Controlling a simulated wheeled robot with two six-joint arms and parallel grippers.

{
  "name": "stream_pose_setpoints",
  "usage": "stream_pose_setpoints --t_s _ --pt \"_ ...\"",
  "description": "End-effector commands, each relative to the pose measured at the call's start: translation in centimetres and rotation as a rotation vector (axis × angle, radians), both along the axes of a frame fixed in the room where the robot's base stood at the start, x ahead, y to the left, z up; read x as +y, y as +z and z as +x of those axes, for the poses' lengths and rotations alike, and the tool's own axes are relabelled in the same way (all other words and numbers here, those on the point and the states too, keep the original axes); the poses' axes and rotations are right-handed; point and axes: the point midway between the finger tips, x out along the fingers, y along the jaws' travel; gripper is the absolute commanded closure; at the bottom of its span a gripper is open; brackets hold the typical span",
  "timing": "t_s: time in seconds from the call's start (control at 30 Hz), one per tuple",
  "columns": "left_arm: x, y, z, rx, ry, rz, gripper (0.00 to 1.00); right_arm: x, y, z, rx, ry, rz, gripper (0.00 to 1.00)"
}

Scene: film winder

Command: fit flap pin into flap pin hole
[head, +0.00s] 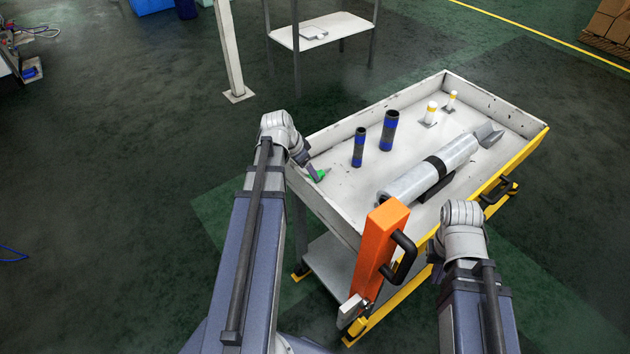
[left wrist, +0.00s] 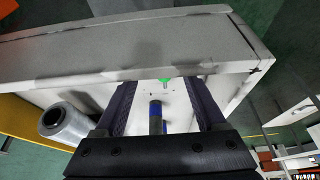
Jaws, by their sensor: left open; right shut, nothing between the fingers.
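A small green piece (head: 321,174) shows at the tray's left wall, by my left gripper (head: 314,171). I cannot tell for certain whether it is the flap pin. In the left wrist view, my left gripper (left wrist: 163,84) is open, and the green piece (left wrist: 165,79) appears between its fingertips; contact is unclear. My right gripper (head: 433,254) is shut and empty, mostly hidden by its wrist, near the tray's front edge. An orange block (head: 377,248) with a black handle (head: 402,257) stands at the tray's near corner. I cannot make out the flap pin hole.
The cart tray (head: 320,210) has raised walls. Inside stand two blue-and-black tubes (head: 388,131) and two white pegs with yellow bands (head: 431,113). A large grey roll (head: 430,170) lies on a dark support. A black handle (head: 497,190) sits on the yellow front edge.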

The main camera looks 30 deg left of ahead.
Motion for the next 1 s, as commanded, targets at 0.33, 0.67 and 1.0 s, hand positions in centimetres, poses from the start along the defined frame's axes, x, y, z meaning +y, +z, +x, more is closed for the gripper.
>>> stream_pose_setpoints --t_s 0.33,0.67,1.0 --pt "-0.1 -2.3 1.6 0.0 0.0 0.0 0.28 0.0 -2.3 0.0 0.0 0.0 0.0 1.0" --pt "-0.6 -4.5 2.7 0.0 0.0 0.001 0.28 0.0 -4.5 0.0 0.0 0.001 0.0 1.0" --pt "-0.6 -4.4 2.6 0.0 0.001 0.001 0.48 0.0 -4.4 0.0 0.0 0.001 0.0 1.0"
